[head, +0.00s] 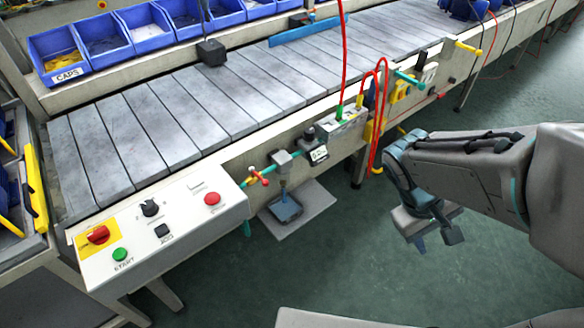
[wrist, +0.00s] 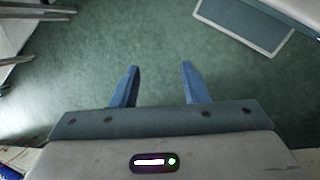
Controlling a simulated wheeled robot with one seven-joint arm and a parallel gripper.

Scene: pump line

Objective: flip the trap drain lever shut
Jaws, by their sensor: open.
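A small valve with a red and yellow handle (head: 258,177) sits on the green pipe at the front side of the conveyor in the head view. A grey block-shaped fitting (head: 282,158) is just right of it, above a blue drip tray (head: 285,208). I cannot tell for certain which small handle is the trap drain lever. My gripper (head: 436,240) hangs over open floor, well right of these fittings, pointing down. The wrist view shows its two blue fingers (wrist: 160,72) apart with nothing between them.
A control panel (head: 160,232) with buttons stands at the front left. Red hoses (head: 382,115) hang from the line between the valve and my arm. A grey floor mat (head: 318,210) lies under the drip tray. Green floor (head: 350,260) is clear around my gripper.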

